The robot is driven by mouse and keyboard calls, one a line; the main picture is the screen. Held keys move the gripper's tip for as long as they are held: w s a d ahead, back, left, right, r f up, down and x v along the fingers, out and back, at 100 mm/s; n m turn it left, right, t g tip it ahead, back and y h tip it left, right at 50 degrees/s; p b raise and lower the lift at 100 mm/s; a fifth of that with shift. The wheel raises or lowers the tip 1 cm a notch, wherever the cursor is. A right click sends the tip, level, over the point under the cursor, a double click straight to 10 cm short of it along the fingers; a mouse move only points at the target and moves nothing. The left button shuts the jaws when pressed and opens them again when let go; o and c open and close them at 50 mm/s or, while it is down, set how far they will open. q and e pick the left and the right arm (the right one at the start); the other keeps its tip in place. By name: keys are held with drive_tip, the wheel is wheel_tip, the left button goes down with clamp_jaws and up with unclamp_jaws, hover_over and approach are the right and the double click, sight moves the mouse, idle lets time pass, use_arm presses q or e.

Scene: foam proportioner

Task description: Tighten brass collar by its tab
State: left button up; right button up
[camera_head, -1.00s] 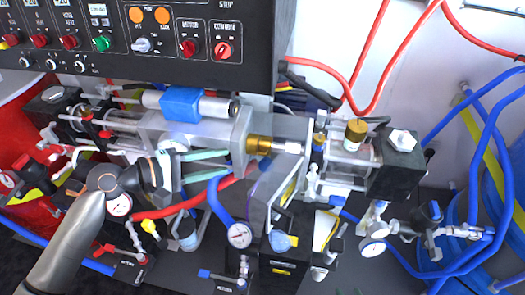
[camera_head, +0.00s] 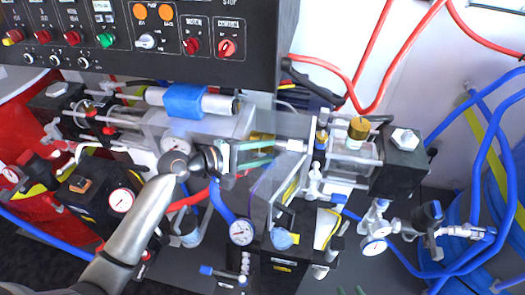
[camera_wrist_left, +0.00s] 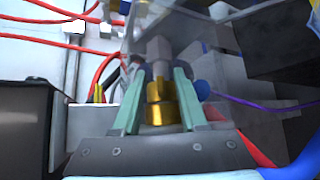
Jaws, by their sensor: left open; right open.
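The brass collar (camera_head: 262,142) sits on a horizontal shaft between a clear block and a clear plate, partly hidden by my left gripper. My left gripper (camera_head: 271,152) is open, its pale green fingers pointing right at the collar. In the left wrist view, the brass collar (camera_wrist_left: 158,104) shows between the two fingers of the left gripper (camera_wrist_left: 160,74), with a visible gap on each side. I cannot make out the collar's tab. Green tips at the bottom edge of the head view appear to be my right gripper (camera_head: 349,290), open and mostly out of frame.
A black control panel (camera_head: 130,45) overhangs the back left. A blue-banded cylinder (camera_head: 185,100) lies behind the collar. A clear plate (camera_head: 275,190) stands just right of it. A pressure gauge (camera_head: 241,232) and blue hose are below. A second brass fitting (camera_head: 359,128) is to the right.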

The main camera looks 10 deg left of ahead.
use_arm(q)
clamp_jaws()
idle(0.5)
